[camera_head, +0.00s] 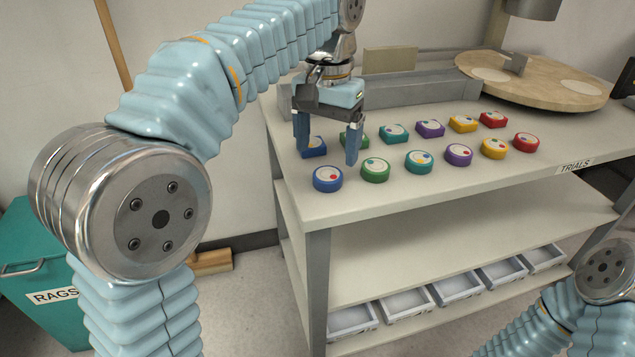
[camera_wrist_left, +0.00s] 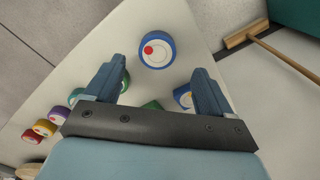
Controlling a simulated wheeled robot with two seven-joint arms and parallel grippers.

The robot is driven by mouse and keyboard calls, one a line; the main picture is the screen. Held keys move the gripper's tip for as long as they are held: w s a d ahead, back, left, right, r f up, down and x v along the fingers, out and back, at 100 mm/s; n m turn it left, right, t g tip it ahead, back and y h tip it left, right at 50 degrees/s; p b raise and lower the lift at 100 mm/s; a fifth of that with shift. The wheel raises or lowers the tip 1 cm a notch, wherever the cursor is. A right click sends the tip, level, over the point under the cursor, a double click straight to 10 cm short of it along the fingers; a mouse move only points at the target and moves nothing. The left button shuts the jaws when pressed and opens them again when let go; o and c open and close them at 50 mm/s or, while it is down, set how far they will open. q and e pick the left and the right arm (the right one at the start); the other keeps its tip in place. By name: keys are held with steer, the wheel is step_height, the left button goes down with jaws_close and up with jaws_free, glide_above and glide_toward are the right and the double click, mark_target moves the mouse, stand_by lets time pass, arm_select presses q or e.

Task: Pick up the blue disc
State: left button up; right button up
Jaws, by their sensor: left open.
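The blue disc (camera_head: 328,179) is round with a white top face and a red dot, at the left front of the table (camera_head: 400,197). In the left wrist view the blue disc (camera_wrist_left: 156,48) lies beyond the fingertips, roughly centred between them. My left gripper (camera_head: 326,157) is open and empty, above and behind the disc, its fingers pointing down. It also shows in the left wrist view (camera_wrist_left: 160,75). A blue square piece (camera_head: 313,147) sits behind, partly hidden by a finger. My right arm shows at the lower right, but its gripper is out of view.
Right of the blue disc stand round green (camera_head: 375,170), teal (camera_head: 420,161), purple (camera_head: 458,155), yellow and red discs. A row of square pieces lies behind them. A grey ledge (camera_head: 420,91) and a round wooden board (camera_head: 545,85) are at the back.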

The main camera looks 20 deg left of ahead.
mark_target(328, 174)
arm_select(q)
steer(key=shift+d+f, duration=0.1)
steer(key=shift+f, duration=0.25)
step_height(328, 174, down, 5)
steer(key=b, duration=0.4)
steer(key=shift+s+d+r, duration=0.1)
steer(key=shift+r, duration=0.15)
steer(key=shift+c, duration=0.4)
steer(key=c, duration=1.1)
steer(key=shift+r, duration=0.15)
